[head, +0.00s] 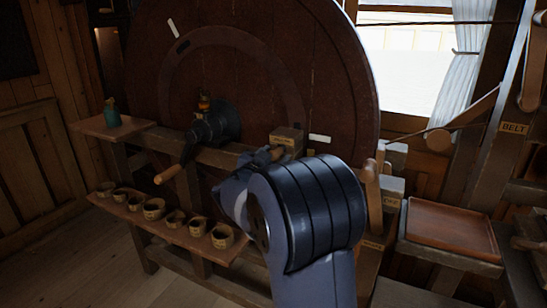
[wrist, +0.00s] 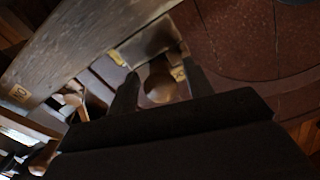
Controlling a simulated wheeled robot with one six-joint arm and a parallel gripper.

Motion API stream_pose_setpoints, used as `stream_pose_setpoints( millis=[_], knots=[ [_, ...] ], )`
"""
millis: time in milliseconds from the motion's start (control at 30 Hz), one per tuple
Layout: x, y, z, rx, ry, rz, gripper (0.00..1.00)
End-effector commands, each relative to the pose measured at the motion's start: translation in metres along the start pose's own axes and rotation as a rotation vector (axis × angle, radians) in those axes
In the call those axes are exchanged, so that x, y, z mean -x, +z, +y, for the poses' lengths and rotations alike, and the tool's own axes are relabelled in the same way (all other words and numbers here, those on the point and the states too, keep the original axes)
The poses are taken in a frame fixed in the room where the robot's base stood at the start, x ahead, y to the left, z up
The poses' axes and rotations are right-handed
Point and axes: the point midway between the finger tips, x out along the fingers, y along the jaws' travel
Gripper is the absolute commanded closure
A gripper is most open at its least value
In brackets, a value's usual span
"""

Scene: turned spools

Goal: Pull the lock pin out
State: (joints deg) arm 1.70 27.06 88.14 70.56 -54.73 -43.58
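A round wooden knob (wrist: 159,88) shows between my fingers in the wrist view; it looks like the end of the lock pin. My gripper (wrist: 160,69) is open, one dark finger on each side of the knob with a visible gap to both. In the head view my gripper (head: 271,153) is at the rail just below a small labelled wooden block (head: 288,136), in front of the big dark wheel (head: 330,80). My own arm hides most of the gripper there, and the pin cannot be made out in that view.
A crank with a wooden handle (head: 170,174) sticks out left of my gripper. A low shelf (head: 130,211) holds several small cups. A green bottle (head: 111,112) stands on a side board. Wooden levers (head: 371,185) and a reddish tray (head: 452,228) are at the right.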

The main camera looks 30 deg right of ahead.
Motion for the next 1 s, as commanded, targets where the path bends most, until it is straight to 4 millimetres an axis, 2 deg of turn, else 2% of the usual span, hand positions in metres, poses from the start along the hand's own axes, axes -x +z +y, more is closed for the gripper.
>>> stream_pose_setpoints(
  millis=[67, 567, 800, 1000],
  knots=[
    [0.000, 0.000, 0.000, 0.000, 0.000, 0.000, 0.58],
    [0.000, 0.000, 0.000, 0.000, 0.000, 0.000, 0.99],
    [0.002, 0.000, -0.001, 0.000, -0.001, -0.001, 1.00],
    [0.026, -0.002, -0.002, 0.000, -0.003, -0.003, 1.00]
  ],
)
